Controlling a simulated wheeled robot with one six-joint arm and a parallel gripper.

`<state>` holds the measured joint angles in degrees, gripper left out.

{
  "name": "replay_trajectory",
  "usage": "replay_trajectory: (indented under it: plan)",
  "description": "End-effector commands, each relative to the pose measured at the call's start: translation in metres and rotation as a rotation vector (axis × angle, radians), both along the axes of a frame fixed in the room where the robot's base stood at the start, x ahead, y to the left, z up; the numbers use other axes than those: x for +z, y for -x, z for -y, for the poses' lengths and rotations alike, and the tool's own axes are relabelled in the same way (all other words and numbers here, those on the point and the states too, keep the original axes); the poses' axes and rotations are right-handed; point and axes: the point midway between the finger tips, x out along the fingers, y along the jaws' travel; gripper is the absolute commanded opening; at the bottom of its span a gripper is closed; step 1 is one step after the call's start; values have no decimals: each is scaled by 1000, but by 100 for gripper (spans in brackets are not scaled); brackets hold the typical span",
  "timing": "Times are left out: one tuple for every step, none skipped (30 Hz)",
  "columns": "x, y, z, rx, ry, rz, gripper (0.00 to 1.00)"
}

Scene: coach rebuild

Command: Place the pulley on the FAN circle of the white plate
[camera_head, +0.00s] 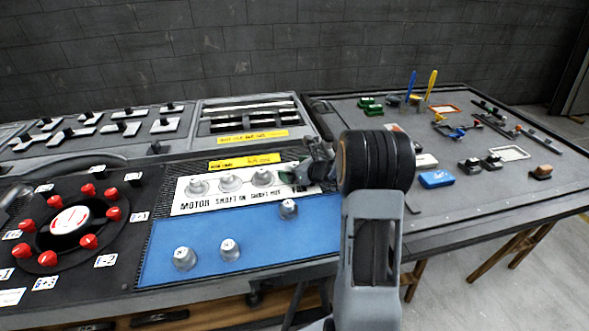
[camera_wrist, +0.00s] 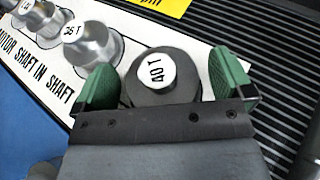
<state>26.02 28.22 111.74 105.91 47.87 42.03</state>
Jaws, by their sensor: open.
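A grey pulley marked 40T (camera_wrist: 155,72) stands at the right end of the white plate (camera_wrist: 118,28). My open gripper (camera_wrist: 165,82) has one green finger on each side of it, with a gap visible at least on the right. In the head view my gripper (camera_head: 303,176) is over the right end of the plate (camera_head: 215,205), largely hiding that pulley and its circle. The plate's print reads MOTOR, SHAFT IN and SHAFT OUT; the last word at the right is partly covered. Three other pulleys stand in a row on the plate, one (camera_wrist: 93,45) beside my left finger.
A blue mat (camera_head: 260,240) in front of the plate holds three more grey pulleys, one (camera_head: 289,209) close below my gripper. A black dial with red knobs (camera_head: 71,222) is at the left. A dark board with small parts (camera_head: 437,178) is at the right.

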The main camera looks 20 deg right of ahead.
Motion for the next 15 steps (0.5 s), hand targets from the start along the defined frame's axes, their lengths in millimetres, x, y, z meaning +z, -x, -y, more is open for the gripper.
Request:
replay_trajectory:
  plan:
    - [0, 0, 0, 0, 0, 0, 98]
    - [0, 0, 0, 0, 0, 0, 98]
    - [0, 0, 0, 0, 0, 0, 98]
    - [0, 0, 0, 0, 0, 0, 98]
    - [1, 0, 0, 0, 0, 0, 98]
    - [2, 0, 0, 0, 0, 0, 98]
    - [3, 0, 0, 0, 0, 0, 98]
    - [5, 0, 0, 0, 0, 0, 98]
    - [5, 4, 3, -2, 0, 1, 98]
    - [6, 7, 4, -3, 0, 1, 98]
    - [8, 11, 6, -4, 1, 0, 98]
    - [11, 16, 9, -4, 1, 2, 98]
    - [13, 21, 11, -3, 1, 1, 98]
    - [15, 26, 13, -4, 0, 1, 98]
    - [19, 33, 17, -4, 2, 2, 98]
